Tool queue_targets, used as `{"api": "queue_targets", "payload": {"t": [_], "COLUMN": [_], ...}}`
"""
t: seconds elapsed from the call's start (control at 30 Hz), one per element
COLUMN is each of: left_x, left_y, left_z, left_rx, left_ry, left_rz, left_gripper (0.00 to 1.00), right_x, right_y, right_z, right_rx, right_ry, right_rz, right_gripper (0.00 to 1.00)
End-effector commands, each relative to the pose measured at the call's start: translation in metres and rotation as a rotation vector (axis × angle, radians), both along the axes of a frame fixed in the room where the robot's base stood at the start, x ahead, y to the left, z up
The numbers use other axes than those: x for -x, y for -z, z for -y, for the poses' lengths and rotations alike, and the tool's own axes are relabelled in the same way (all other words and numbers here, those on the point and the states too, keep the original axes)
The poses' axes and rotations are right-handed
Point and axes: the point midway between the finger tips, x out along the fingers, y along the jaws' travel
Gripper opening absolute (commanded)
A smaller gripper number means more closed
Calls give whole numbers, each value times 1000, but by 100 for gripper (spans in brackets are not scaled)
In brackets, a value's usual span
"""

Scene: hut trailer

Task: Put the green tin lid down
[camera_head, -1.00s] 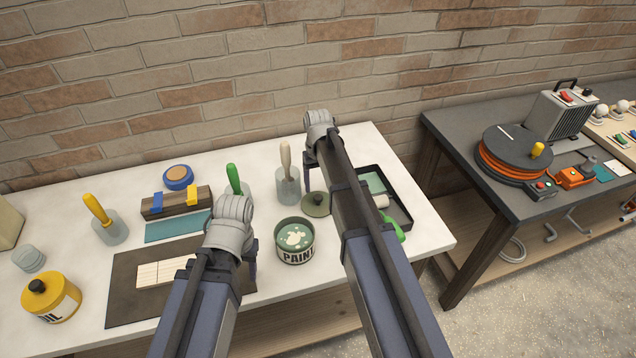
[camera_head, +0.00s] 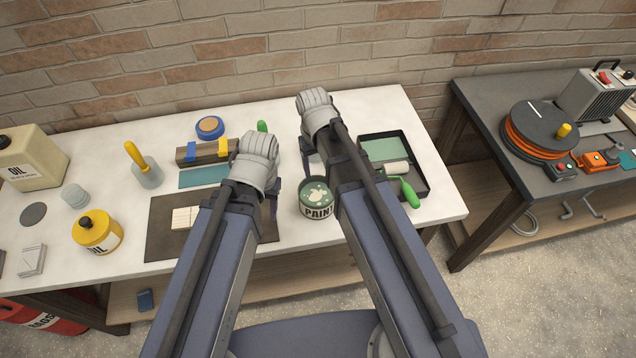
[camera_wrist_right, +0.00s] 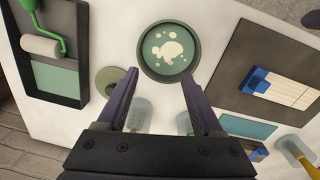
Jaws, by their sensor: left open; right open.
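The green tin lid (camera_wrist_right: 106,78), a flat olive disc with a small knob, shows in the right wrist view. It appears to lie flat on the white table, beside the paint tin (camera_wrist_right: 168,48) and partly behind one finger. In the head view the lid is hidden by my right arm, while the open paint tin (camera_head: 318,212) shows between my arms.
A black paint tray (camera_head: 420,160) with a green-handled roller stands right of the tin. A dark mat (camera_head: 160,235) with a pale block, a yellow oil can (camera_head: 97,232) and a yellow-handled jar (camera_head: 148,172) are left.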

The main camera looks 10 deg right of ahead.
Motion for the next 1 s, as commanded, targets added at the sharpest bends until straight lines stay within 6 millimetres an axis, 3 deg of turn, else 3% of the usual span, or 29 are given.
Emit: {"api": "queue_targets", "payload": {"t": [0.03, 0.1, 0.23, 0.67, 1.0], "left_x": [0, 0, 0, 0, 0], "left_y": [0, 0, 0, 5, 61], "left_z": [0, 0, 0, 0, 0], "left_rx": [0, 0, 0, 0, -1], "left_ry": [0, 0, 0, 0, 3], "left_rz": [0, 0, 0, 0, 0], "left_gripper": [50, 50, 50, 50, 50], "right_x": [43, 73, 104, 108, 108], "right_y": [0, 0, -1, 4, 61], "right_z": [-12, -23, -33, -36, -36], "right_rx": [13, 26, 44, 49, 49], "right_ry": [-40, -77, -118, -127, -130], "right_rz": [-4, -7, -10, -12, -11], "right_gripper": [68, 68, 68, 68, 68]}}
